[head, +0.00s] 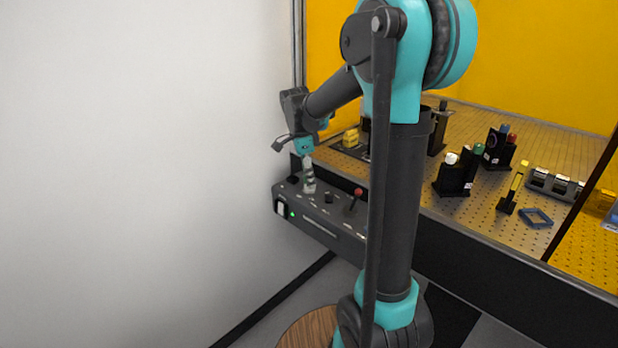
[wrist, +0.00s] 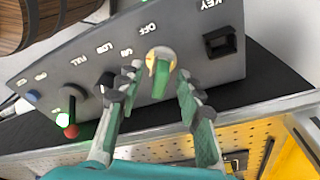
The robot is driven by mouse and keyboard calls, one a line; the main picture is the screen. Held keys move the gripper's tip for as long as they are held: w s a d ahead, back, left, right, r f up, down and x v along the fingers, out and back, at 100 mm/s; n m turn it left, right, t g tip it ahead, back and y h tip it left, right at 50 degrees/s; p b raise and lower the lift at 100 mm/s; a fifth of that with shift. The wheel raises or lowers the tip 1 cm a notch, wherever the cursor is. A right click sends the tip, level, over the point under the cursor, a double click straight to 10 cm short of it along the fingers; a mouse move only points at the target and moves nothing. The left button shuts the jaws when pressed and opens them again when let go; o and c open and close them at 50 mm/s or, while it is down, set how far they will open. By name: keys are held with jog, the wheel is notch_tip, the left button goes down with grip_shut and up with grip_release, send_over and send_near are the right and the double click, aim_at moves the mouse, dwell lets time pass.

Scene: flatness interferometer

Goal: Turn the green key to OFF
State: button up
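The green key (wrist: 160,84) stands in a round brass-coloured lock (wrist: 157,58) on the grey control panel, in the wrist view. The panel's OFF label lies just above the lock in that view. My gripper (wrist: 158,77) is open, with one finger on each side of the key and visible gaps to it. In the head view my gripper (head: 309,180) points down at the left part of the control box (head: 318,226). The key is too small or hidden to make out there.
In the wrist view, a black rectangular part (wrist: 220,42) sits right of the key and a black knob (wrist: 104,86) left of it. A red-ball lever (head: 357,192) stands on the box. Beside it is a perforated optical bench (head: 480,215) with several mounts. A white wall stands left.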

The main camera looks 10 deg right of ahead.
grip_shut()
dwell(0.3)
jog(key=shift+m, duration=1.2)
